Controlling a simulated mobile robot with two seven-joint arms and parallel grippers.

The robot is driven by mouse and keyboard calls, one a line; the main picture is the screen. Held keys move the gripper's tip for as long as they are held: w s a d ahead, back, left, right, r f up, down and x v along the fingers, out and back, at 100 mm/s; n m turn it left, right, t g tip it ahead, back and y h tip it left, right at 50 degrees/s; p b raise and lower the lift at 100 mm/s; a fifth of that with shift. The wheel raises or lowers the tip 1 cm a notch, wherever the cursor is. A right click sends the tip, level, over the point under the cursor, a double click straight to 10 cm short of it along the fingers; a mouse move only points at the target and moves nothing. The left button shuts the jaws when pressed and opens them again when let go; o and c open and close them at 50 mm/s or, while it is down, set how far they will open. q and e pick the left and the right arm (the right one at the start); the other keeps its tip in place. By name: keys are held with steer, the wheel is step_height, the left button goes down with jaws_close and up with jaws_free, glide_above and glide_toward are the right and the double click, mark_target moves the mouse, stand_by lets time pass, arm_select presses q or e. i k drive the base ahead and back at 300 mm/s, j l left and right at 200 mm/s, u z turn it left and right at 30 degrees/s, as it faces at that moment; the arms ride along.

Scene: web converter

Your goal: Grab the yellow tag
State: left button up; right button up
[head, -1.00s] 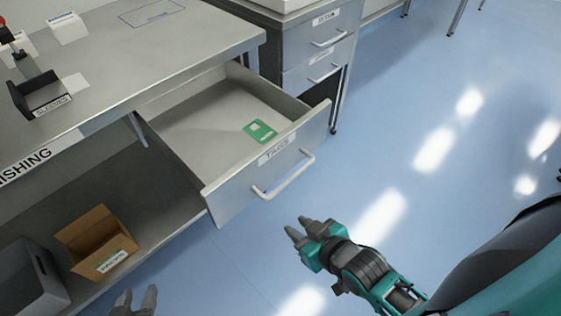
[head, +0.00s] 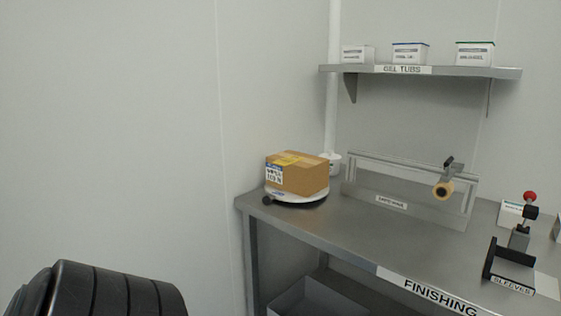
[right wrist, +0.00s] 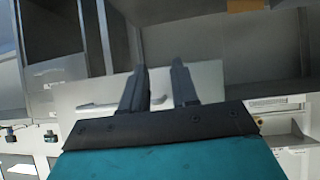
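No loose yellow tag can be made out in the views of this moment. A cardboard box (head: 310,178) with a yellow patch on top and a printed label on its side sits on a round white turntable (head: 300,200). In the right wrist view, my right gripper (right wrist: 159,82) is open with nothing visible between its fingers. Beyond its fingers is a pale panel (right wrist: 205,78) with a bar handle (right wrist: 112,103); the gap between them is hard to judge. My left gripper is outside both views.
The steel finishing table (head: 320,225) holds a clear stand (head: 415,205) with a tape roll (head: 443,190) and a black sleeves holder (head: 510,268). A gel tubs shelf (head: 470,73) with several tubs hangs above. A grey wall (head: 110,130) fills the left.

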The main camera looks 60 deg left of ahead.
mark_target(286, 160)
steer(key=j+u, duration=0.15)
steer(key=u, duration=1)
steer(key=k+l+u, duration=0.1)
steer(key=u, duration=1.1)
steer(key=l, duration=0.1)
